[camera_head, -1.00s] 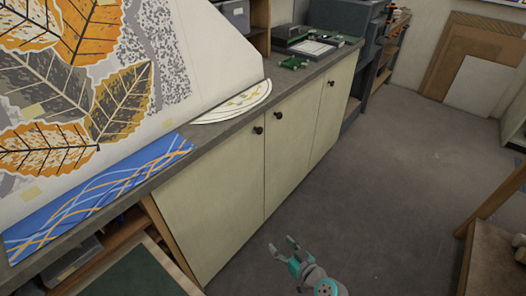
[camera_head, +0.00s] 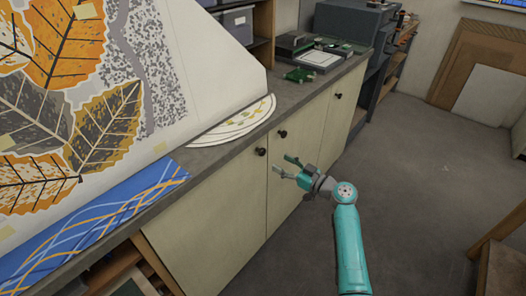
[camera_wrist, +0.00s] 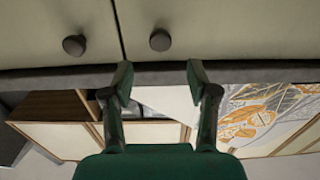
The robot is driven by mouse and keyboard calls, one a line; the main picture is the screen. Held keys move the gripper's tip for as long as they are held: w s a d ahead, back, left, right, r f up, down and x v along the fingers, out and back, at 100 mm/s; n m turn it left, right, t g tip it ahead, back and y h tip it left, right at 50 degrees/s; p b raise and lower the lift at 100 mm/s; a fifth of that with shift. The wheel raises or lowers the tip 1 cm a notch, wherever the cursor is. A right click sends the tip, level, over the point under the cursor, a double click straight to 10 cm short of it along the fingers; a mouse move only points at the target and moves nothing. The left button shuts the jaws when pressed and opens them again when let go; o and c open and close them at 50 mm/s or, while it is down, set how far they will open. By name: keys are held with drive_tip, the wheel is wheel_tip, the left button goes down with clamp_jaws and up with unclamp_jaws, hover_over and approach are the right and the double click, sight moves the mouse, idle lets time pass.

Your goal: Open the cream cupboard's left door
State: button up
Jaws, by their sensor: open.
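The cream cupboard's left door (camera_head: 210,220) is shut, flush with the door beside it. Its dark round knob (camera_head: 261,151) sits near the top right corner. The middle door's knob (camera_head: 283,133) is close by across the seam. My gripper (camera_head: 282,166) is open and empty, in front of the doors just right of and below the left knob in the head view, apart from it. In the upside-down wrist view, the left door's knob (camera_wrist: 160,40) lies beyond the gap between my open fingertips (camera_wrist: 160,82), and the middle door's knob (camera_wrist: 74,45) is to its left.
A grey countertop (camera_head: 225,150) runs above the doors, carrying a white half-round sheet (camera_head: 240,122), a blue patterned panel (camera_head: 95,225) and a large leaf-pattern board (camera_head: 190,70). A third knob (camera_head: 338,95) is farther right. The grey floor (camera_head: 425,170) in front is mostly clear.

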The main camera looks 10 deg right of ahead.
sight(264, 153)
drive_tip(key=x, duration=0.9)
drive_tip(key=shift+w+a, duration=0.2)
drive_tip(key=shift+w, duration=0.05)
clamp_jaws()
